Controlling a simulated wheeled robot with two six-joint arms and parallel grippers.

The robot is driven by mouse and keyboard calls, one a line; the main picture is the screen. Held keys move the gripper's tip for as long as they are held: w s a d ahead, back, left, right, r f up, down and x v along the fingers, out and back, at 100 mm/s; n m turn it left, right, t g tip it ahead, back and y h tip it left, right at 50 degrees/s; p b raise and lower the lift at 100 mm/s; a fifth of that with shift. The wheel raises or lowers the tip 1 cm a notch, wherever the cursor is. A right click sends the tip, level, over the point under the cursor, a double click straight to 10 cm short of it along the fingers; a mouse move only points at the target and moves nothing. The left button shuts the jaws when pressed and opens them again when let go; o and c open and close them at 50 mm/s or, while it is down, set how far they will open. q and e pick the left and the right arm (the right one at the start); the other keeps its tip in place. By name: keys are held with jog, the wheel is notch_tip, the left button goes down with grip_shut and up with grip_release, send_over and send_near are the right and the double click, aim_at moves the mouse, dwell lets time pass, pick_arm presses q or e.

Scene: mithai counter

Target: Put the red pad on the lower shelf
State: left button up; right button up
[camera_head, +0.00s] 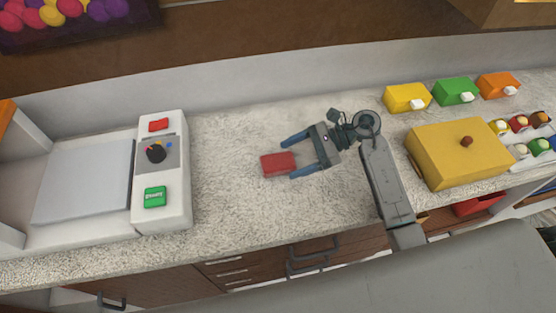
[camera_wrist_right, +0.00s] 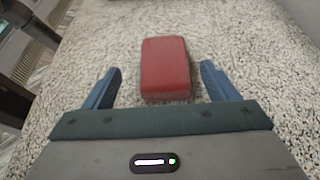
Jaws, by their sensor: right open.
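The red pad (camera_head: 278,163) is a small red block lying flat on the speckled counter, right of the white machine. My right gripper (camera_head: 293,157) is open, its blue fingers pointing left toward the pad. In the right wrist view the red pad (camera_wrist_right: 166,68) lies ahead, with its near end between the open fingertips (camera_wrist_right: 160,80) and a gap on each side. The fingers do not touch it. My left gripper is not in view. I cannot tell which surface is the lower shelf.
A white machine (camera_head: 175,210) with a red and a green button stands at the left. A yellow box (camera_head: 450,165) with a brown knob is at the right, near small yellow (camera_head: 403,97), green (camera_head: 453,91) and orange (camera_head: 496,86) boxes. The counter around the pad is clear.

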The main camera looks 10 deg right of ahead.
aim_at(281, 160)
jog(key=p+x, duration=0.3)
jog(key=x, duration=0.1)
jog(key=shift+w+a+r, duration=0.1)
jog(key=shift+w, duration=0.2)
jog(key=shift+a+f, duration=0.35)
jog(key=shift+d, duration=0.1)
jog(key=c, duration=1.1)
jog(key=shift+c, duration=0.2)
